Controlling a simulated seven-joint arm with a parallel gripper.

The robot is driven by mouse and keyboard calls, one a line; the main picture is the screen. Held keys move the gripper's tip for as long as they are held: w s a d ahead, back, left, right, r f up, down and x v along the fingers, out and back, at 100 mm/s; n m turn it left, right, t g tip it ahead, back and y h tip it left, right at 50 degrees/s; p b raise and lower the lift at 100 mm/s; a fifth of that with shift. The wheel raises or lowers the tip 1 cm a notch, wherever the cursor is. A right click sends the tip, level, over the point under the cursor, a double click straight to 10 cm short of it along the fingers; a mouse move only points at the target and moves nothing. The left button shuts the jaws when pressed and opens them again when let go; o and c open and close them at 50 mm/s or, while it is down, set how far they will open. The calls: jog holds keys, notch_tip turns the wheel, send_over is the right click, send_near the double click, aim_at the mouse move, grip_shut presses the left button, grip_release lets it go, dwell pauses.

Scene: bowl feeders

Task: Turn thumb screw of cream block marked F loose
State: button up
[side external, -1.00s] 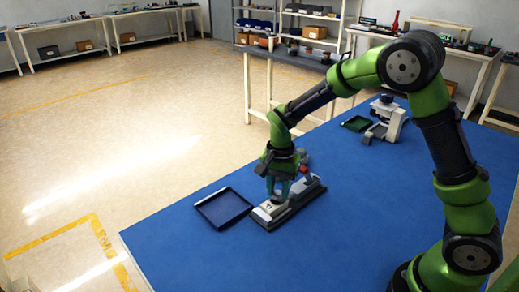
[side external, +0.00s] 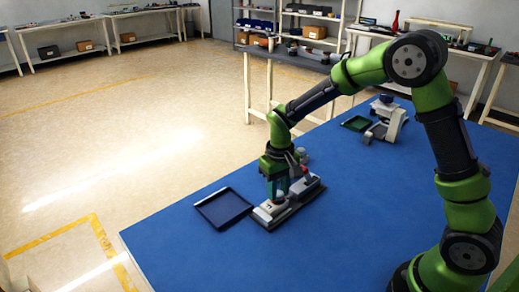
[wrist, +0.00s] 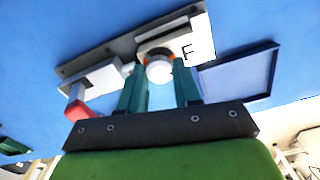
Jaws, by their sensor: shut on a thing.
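The cream block marked F (wrist: 192,42) sits on a dark base (wrist: 122,46) in the wrist view. In the side view the block (side external: 268,211) is at the near left end of that base. A pale round thumb screw (wrist: 159,70) stands beside the F, with orange showing around it. My gripper (wrist: 160,75) has its two teal fingers on either side of the thumb screw, shut on it. In the side view my gripper (side external: 278,196) points down over the block, and the screw is hidden there.
A dark blue tray (side external: 224,208) lies left of the base; the wrist view shows it too (wrist: 240,75). A grey body with a red handle (wrist: 78,108) is on the base's other end. A white machine (side external: 386,121) and green tray (side external: 356,124) stand farther back.

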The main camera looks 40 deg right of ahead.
aim_at(278, 193)
jog(key=shift+r+n, duration=0.1)
jog(key=shift+n, duration=1.5)
jog(key=o, duration=1.1)
jog(key=shift+c, duration=0.2)
notch_tip(278, 193, up, 17)
